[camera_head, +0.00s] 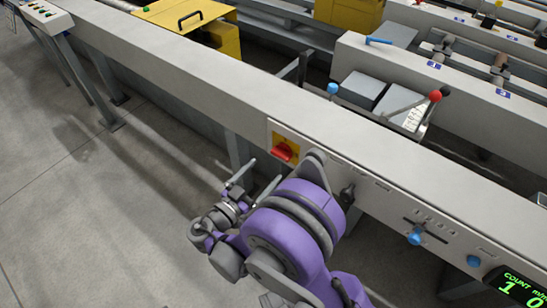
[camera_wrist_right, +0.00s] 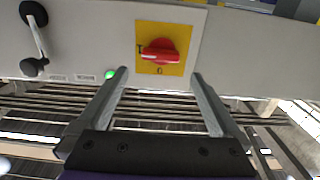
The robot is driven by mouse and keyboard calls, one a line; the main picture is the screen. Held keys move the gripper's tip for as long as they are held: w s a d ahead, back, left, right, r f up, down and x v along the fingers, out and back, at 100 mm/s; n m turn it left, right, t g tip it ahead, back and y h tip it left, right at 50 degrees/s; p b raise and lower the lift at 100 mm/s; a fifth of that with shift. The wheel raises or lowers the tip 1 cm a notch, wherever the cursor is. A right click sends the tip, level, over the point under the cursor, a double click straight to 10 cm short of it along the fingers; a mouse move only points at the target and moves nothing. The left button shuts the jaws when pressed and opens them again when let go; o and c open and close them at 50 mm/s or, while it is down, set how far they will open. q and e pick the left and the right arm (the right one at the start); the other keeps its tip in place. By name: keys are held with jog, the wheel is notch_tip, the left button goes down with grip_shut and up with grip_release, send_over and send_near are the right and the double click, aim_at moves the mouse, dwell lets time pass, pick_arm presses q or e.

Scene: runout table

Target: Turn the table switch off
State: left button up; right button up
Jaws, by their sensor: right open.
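The table switch (camera_head: 283,150) is a red rotary knob on a yellow plate on the side of the long grey runout table (camera_head: 190,78). In the right wrist view the switch (camera_wrist_right: 160,51) shows at the upper middle; its pale-marked handle lies across, toward the "I" at left, with a "0" below. My right gripper (camera_head: 266,170) is just below and in front of the switch in the head view. In the wrist view the right gripper (camera_wrist_right: 160,74) is open, its two fingers apart below the yellow plate, with nothing between them. My left gripper is not in view.
A black handle (camera_head: 347,195), blue knobs (camera_head: 415,238) and a green counter display (camera_head: 515,288) are along the table side to the right. A red-ball lever (camera_head: 435,96) and yellow machine box (camera_head: 190,25) stand behind. Floor at left is mostly clear.

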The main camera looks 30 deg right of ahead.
aim_at(278, 156)
jog(key=x, duration=0.7)
jog(key=shift+w+d+b, duration=0.15)
jog(key=shift+d+b, duration=0.15)
jog(key=shift+b, duration=0.1)
jog(key=c, duration=1.2)
